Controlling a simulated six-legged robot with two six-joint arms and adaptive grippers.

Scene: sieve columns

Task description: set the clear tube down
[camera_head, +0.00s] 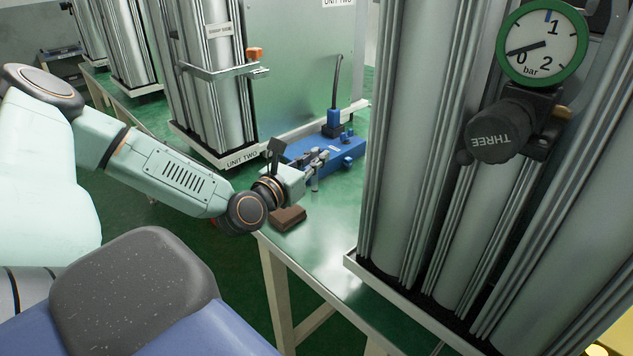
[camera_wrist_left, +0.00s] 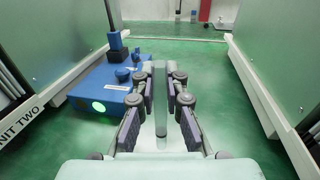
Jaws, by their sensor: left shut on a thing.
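My left gripper (camera_head: 318,158) reaches over the green bench top, in front of the blue device. In the left wrist view the fingers of my left gripper (camera_wrist_left: 160,103) are closed around a slim, greyish clear tube (camera_wrist_left: 160,82). The tube stands up between the finger pads. In the head view the tube is small and partly hidden by the fingers, and I cannot tell whether its lower end touches the bench. My right gripper is not in view.
The blue device (camera_head: 352,151) with a black cable stands just beyond the gripper. A brown block (camera_head: 288,218) lies at the bench edge. Metal columns of unit two (camera_head: 208,80) stand left, and large columns with a gauge (camera_head: 543,45) stand right. Green bench (camera_head: 335,215) between them is clear.

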